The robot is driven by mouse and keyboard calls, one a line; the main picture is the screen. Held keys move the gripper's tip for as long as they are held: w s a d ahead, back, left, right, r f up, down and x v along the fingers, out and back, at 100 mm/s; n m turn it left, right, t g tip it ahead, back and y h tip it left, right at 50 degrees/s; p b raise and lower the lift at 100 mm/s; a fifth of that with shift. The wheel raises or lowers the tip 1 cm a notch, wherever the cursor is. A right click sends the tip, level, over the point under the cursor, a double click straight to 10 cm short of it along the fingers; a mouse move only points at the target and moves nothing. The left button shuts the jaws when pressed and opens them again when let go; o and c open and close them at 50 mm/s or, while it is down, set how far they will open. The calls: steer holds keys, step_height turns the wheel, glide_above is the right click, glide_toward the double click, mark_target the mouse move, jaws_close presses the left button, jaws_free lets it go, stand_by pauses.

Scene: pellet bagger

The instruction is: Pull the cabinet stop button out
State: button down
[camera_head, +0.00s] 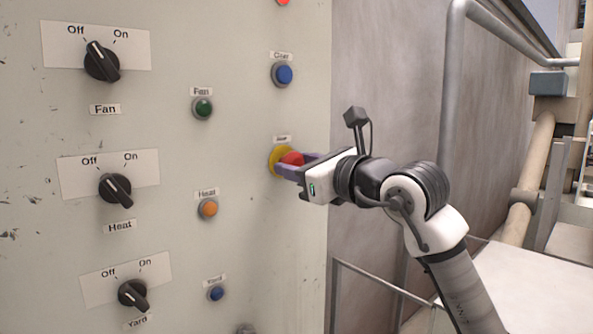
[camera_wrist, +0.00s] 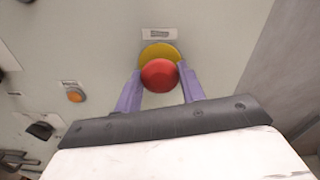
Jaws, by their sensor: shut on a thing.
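The cabinet stop button (camera_head: 292,159) is a red mushroom head on a yellow round collar (camera_head: 275,161), on the right part of the pale cabinet face. A small label sits just above it. My gripper (camera_head: 287,170) reaches it from the right, with its purple fingers on either side of the red head. In the wrist view the red button (camera_wrist: 159,75) lies between the two fingertips (camera_wrist: 160,76), and the yellow collar (camera_wrist: 158,52) shows behind it. The gripper is shut on the button. The button's stem is hidden, so its depth cannot be told.
The pale cabinet face (camera_head: 240,250) carries black Fan (camera_head: 102,62), Heat (camera_head: 115,189) and Yard (camera_head: 133,293) knobs. Small lamps or buttons are green (camera_head: 203,108), orange (camera_head: 208,208) and blue (camera_head: 283,75). Right of the cabinet are a grey wall and a metal rail (camera_head: 452,90).

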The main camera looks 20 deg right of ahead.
steer(key=c, duration=1.2)
jaws_free()
steer(key=shift+s, duration=0.1)
steer(key=o, duration=0.4)
steer(key=shift+s, duration=0.15)
steer(key=shift+c, duration=0.2)
steer(key=shift+d, duration=0.1)
steer(key=b+v, duration=0.4)
steer(key=v, duration=0.9)
steer(key=shift+s+b, duration=0.3)
